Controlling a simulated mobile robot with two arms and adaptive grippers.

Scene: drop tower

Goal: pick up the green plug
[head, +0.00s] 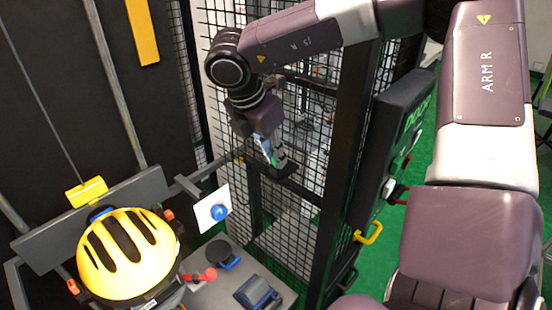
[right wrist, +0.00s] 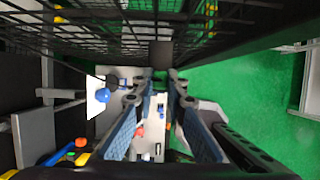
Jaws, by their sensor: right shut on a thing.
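My right gripper (head: 274,160) is in front of the mesh fence, pointing down at a small dark box (head: 287,172). In the right wrist view the two fingers of my right gripper (right wrist: 159,82) close in from both sides on a small dark green piece, the green plug (right wrist: 159,76). Only a little of the plug shows between the fingertips. The dark box (right wrist: 161,54) is just beyond it; I cannot tell whether the plug is still seated in it. My left gripper is not in view.
Black mesh fencing (head: 300,130) and a dark post stand close beside my right gripper. A yellow helmet (head: 128,255) is at the lower left, near a white plate with a blue button (head: 219,212). A dark door box (head: 396,140) is at the right. Green floor lies beyond.

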